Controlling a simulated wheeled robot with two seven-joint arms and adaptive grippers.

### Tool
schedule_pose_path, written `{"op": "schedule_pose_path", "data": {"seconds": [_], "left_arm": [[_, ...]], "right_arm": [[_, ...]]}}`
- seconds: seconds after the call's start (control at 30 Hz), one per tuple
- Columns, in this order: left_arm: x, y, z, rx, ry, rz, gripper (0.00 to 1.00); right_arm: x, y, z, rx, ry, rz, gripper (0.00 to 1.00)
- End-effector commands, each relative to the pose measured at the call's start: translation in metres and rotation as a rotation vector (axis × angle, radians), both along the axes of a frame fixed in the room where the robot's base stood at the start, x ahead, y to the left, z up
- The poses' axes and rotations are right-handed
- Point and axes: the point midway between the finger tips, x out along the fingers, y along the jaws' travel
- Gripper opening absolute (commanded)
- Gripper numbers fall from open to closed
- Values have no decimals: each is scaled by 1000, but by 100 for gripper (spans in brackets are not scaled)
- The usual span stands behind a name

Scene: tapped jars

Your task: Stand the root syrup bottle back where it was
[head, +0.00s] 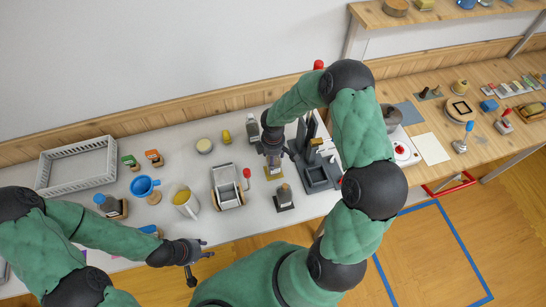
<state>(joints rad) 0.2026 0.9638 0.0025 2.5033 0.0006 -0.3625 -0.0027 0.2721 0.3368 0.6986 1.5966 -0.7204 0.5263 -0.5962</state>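My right gripper (274,160) points down over the grey-white table, at a small tan-and-dark item (274,173) just below its fingertips. The fingers hide most of that item, and I cannot tell whether they grip it. A small dark bottle with a tan top (284,194) stands upright on a dark square base in front of it. No label is readable, so I cannot tell which bottle is the root syrup. My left gripper (203,258) is open and empty near the table's front edge, its fingers spread.
A grey basket (77,166), green-capped jar (130,163), orange-capped jar (154,158), blue funnel (145,186) and pitcher (186,203) stand left. A metal device with a red knob (227,188) stands left of the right gripper. A dark rack (318,172) stands close on its right.

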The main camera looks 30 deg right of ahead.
Motion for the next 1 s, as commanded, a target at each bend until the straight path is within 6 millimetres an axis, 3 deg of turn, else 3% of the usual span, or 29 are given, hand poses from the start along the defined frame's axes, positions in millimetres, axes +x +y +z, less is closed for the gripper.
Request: {"op": "schedule_pose_path", "data": {"seconds": [1.0], "left_arm": [[0, 0, -6, 0, 0, 0, 40]], "right_arm": [[0, 0, -6, -1, -1, 0, 3]]}}
